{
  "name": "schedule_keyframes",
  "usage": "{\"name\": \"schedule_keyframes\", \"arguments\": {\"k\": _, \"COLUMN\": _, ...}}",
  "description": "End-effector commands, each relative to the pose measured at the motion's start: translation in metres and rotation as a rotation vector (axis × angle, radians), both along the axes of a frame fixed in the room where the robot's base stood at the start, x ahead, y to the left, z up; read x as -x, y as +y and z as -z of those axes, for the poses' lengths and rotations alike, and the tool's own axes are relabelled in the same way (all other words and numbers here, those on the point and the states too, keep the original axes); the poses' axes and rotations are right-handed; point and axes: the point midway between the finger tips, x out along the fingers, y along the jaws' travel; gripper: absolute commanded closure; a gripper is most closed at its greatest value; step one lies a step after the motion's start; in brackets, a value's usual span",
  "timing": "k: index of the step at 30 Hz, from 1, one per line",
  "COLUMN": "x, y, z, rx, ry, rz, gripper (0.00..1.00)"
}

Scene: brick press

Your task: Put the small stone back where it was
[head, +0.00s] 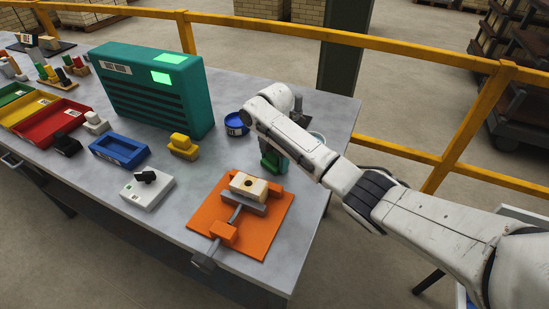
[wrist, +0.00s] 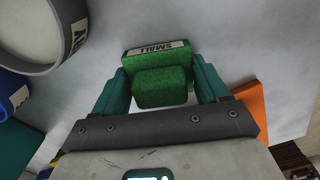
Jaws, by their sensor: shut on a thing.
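The small stone is a green stepped block with a white label reading SMALL (wrist: 158,52) in the wrist view. My gripper (wrist: 160,88) has its two teal fingers shut on the upper, narrower part of the block. In the head view my gripper (head: 274,158) is over the table's right part, behind the orange press board (head: 208,217), and my arm hides much of it. The green block (head: 268,166) shows only partly there, low by the fingers. I cannot tell whether it touches the table.
A blue round tub (head: 237,124) stands left of my gripper; a pale tub (head: 318,137) is partly behind my arm. A yellow stepped block (head: 183,147), blue tray (head: 118,150) and white box (head: 147,190) stand to the left. A teal cabinet (head: 150,88) rises behind.

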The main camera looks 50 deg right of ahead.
Motion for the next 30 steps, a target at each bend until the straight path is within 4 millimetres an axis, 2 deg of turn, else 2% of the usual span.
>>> {"name": "schedule_keyframes", "arguments": {"k": 1, "x": 0.000, "y": 0.000, "z": 0.002, "rx": 0.000, "ry": 0.001, "rz": 0.000, "gripper": 0.25}}
{"name": "schedule_keyframes", "arguments": {"k": 9, "x": 0.000, "y": 0.000, "z": 0.001, "rx": 0.000, "ry": 0.001, "rz": 0.000, "gripper": 0.00}}
{"name": "schedule_keyframes", "arguments": {"k": 19, "x": 0.000, "y": 0.000, "z": -0.005, "rx": 0.000, "ry": -0.001, "rz": 0.000, "gripper": 0.00}}
{"name": "schedule_keyframes", "arguments": {"k": 23, "x": -0.001, "y": 0.000, "z": -0.023, "rx": 0.000, "ry": -0.003, "rz": -0.001, "gripper": 0.00}}
{"name": "schedule_keyframes", "arguments": {"k": 30, "x": -0.001, "y": 0.000, "z": -0.073, "rx": 0.000, "ry": -0.003, "rz": -0.002, "gripper": 0.00}}
